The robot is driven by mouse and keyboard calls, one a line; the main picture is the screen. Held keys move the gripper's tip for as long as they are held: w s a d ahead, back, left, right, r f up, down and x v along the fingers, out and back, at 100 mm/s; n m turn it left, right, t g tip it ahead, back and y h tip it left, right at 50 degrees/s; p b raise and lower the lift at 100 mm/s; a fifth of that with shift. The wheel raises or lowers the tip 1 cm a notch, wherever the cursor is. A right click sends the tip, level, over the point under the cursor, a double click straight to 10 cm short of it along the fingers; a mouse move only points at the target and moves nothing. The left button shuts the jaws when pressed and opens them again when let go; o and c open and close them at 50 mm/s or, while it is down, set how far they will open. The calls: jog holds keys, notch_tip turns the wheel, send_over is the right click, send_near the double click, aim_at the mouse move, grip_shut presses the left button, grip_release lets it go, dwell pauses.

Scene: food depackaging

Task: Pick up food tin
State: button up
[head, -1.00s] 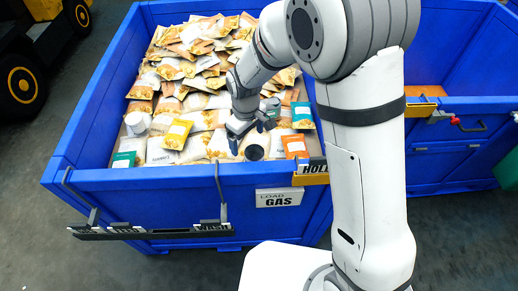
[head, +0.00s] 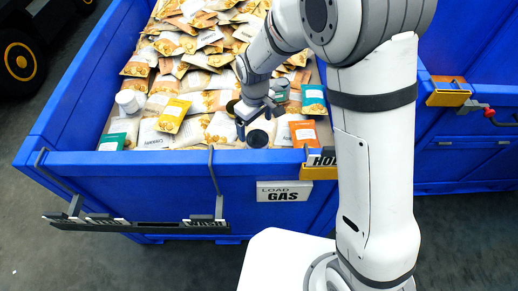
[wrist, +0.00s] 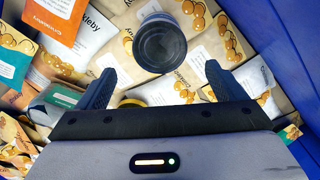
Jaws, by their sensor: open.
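A round tin with a dark top (wrist: 160,43) stands among food pouches just beyond my fingertips in the wrist view. It also shows in the head view as a dark disc (head: 257,138), close to the near wall of the blue bin. My gripper (wrist: 161,82) is open, with one finger on each side and nothing gripped. In the head view my gripper (head: 256,118) is just behind the tin, over the pouches.
The blue bin (head: 130,170) is filled with many pouches. A white tub (head: 130,101) stands at its left. An orange pouch (head: 304,132) and a teal pouch (head: 313,98) lie right of my gripper. The bin's wall (wrist: 291,60) is close at the right in the wrist view.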

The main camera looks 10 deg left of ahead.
aim_at(257, 138)
jog(key=f, duration=0.8)
jog(key=shift+s+d+p, duration=0.15)
jog(key=shift+d+p, duration=0.15)
jog(key=shift+p, duration=0.1)
jog(key=shift+r, duration=0.1)
jog(key=c, duration=1.3)
